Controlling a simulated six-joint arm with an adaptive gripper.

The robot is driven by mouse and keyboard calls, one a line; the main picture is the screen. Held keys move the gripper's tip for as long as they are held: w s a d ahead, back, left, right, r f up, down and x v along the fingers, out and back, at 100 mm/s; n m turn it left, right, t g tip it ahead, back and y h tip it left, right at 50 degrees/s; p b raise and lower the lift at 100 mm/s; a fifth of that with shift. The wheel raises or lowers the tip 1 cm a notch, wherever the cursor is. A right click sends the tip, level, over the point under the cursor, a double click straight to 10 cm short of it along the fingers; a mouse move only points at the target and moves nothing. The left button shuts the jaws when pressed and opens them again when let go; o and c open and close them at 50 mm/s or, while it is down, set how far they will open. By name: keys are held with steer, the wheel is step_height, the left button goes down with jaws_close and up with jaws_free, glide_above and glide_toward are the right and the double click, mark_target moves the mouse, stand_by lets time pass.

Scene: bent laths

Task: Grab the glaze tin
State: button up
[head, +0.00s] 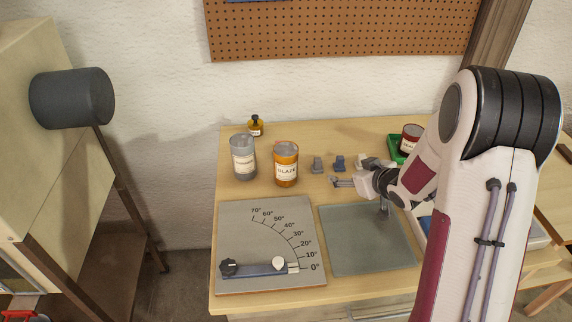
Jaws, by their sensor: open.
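The glaze tin (287,176) is an orange can with a pale label reading GLAZE. It stands upright toward the back of the wooden table, left of my gripper. My gripper (337,182) is at the end of my arm, which comes in from the right. It points left toward the tin, with a clear gap between them. It looks small here and its fingers are partly hard to make out; it is open, and I see nothing held. The tin is not covered by my arm.
A grey tin (244,165) stands close left of the glaze tin, with a small amber bottle (255,127) behind. Small grey (317,165) and blue (339,163) blocks stand to the right. An angle plate (232,215) and grey mat (365,250) lie in front. A dark red tin (410,140) is farther right.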

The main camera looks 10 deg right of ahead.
steer(key=a+r+n+t+y, duration=0.2)
steer(key=a+r+n+y, duration=0.2)
steer(key=a+r+y, duration=0.5)
steer(key=a+r, duration=0.3)
steer(key=shift+w+a+r+y, duration=0.15)
steer(key=shift+a+r+y, duration=0.05)
steer(key=shift+r+y, duration=0.2)
steer(key=shift+f, duration=0.15)
glide_toward(286, 149)
steer(key=shift+f+x, duration=0.25)
steer(key=shift+x, duration=1.05)
steer(key=shift+w+a, duration=0.4)
steer(key=shift+w, duration=0.15)
steer(key=shift+w+a, duration=0.1)
steer(key=shift+x, duration=2.95)
steer(key=shift+r, duration=0.1)
